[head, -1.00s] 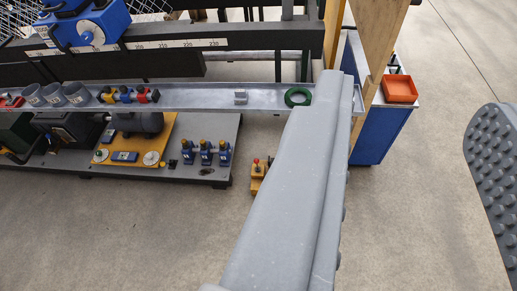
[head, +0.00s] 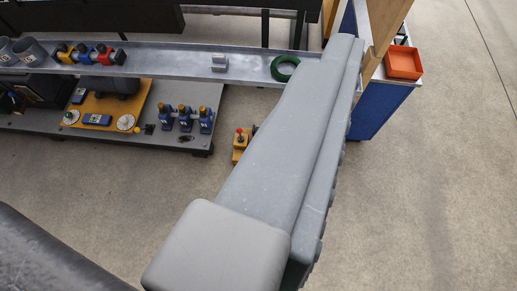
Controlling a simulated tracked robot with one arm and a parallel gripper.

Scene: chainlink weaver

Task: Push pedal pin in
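A small yellow unit with a red knob (head: 240,145), possibly the pedal, sits on the floor just left of my gripper's finger. It is partly hidden by that finger, and I cannot make out a pin on it. My gripper (head: 300,150) shows as one long grey finger reaching from bottom centre to upper right, with dark nubs along its right side. The finger appears to be above the floor and the unit. The other finger is out of view, and bare floor shows right of the nubs, so the gripper looks open and empty.
A metal tray rail (head: 165,62) carries cups, coloured parts, a small grey block and a green ring (head: 285,68). Below it stand a yellow plate (head: 105,105) and blue valves (head: 186,119). An orange tray (head: 404,62) tops a blue cabinet. The right floor is clear.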

